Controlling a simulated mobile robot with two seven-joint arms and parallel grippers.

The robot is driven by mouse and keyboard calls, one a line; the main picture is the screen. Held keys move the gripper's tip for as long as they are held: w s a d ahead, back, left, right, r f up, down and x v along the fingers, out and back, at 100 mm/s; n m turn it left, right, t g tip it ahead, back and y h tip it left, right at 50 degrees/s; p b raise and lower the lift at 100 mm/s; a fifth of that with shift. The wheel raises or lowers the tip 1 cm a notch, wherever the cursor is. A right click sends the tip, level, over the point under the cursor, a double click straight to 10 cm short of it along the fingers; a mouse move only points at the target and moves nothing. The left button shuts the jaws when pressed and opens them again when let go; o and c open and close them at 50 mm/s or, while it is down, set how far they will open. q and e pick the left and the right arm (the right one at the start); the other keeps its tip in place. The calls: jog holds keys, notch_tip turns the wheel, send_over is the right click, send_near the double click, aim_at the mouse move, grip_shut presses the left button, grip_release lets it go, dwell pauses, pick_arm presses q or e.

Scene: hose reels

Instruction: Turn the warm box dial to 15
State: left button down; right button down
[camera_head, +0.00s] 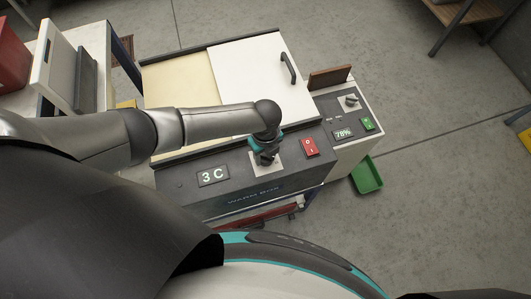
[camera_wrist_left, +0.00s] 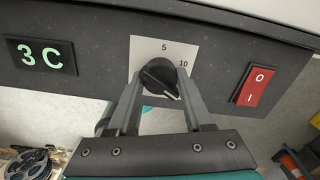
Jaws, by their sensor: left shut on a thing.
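The warm box (camera_head: 240,198) has a dark sloped front panel with its name on it. Its display (camera_head: 213,175) reads "3 C", as it also does in the left wrist view (camera_wrist_left: 41,56). The black dial (camera_wrist_left: 158,76) sits on a white scale plate (camera_wrist_left: 146,50), where the marks 5 and 10 show; the rest of the scale is hidden. The dial's pale pointer line faces lower right, past the 10. My left gripper (camera_wrist_left: 158,90) is shut on the dial, one finger on each side. In the head view the left gripper (camera_head: 264,155) covers the dial. The right gripper is not seen.
A red rocker switch (camera_head: 309,146) is right of the dial. Further right, a second unit has a display reading 78% (camera_head: 343,133), a knob (camera_head: 350,100) and a green switch (camera_head: 367,124). The white lid (camera_head: 255,75) with a dark handle lies behind. A green tray (camera_head: 367,175) is below right.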

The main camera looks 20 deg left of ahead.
pick_arm(q)
jog(key=shift+c, duration=1.5)
grip_release()
notch_tip(320, 180, up, 15)
jog(key=p, duration=0.3)
jog(key=shift+r, duration=0.15)
